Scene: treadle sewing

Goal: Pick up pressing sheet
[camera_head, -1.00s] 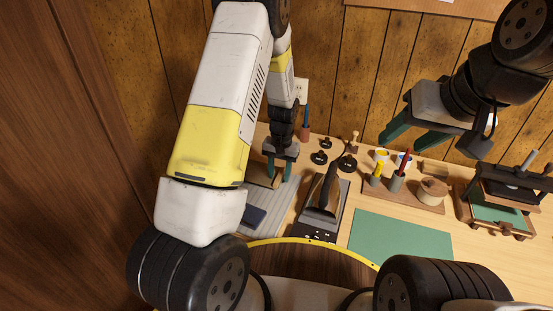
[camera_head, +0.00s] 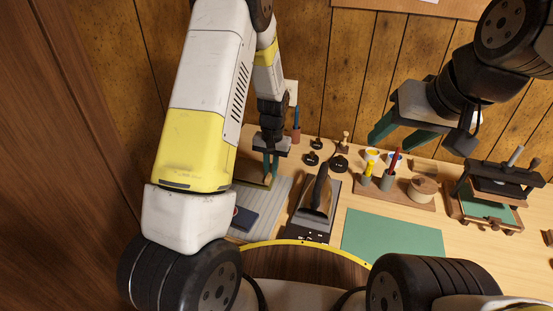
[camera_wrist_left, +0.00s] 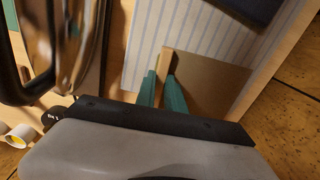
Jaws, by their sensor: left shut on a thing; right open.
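The pressing sheet appears to be a flat tan-brown sheet. In the left wrist view the sheet (camera_wrist_left: 208,82) has one edge with a raised strip between the green fingers. In the head view the sheet (camera_head: 251,172) shows only in part, beside my left arm at the back of a striped pad (camera_head: 270,198). My left gripper (camera_head: 271,172) points down and is shut on the sheet's raised edge; its fingertips also show in the left wrist view (camera_wrist_left: 160,90). I cannot tell whether the sheet is clear of the pad. My right gripper (camera_head: 396,134) is open and empty above the table.
A dark folded cloth (camera_head: 243,217) lies on the pad. An iron (camera_head: 317,203) stands just right of it. A green mat (camera_head: 392,237), a wooden holder (camera_head: 407,198) with cups and a small press (camera_head: 497,193) stand further right. A wooden wall closes off the back.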

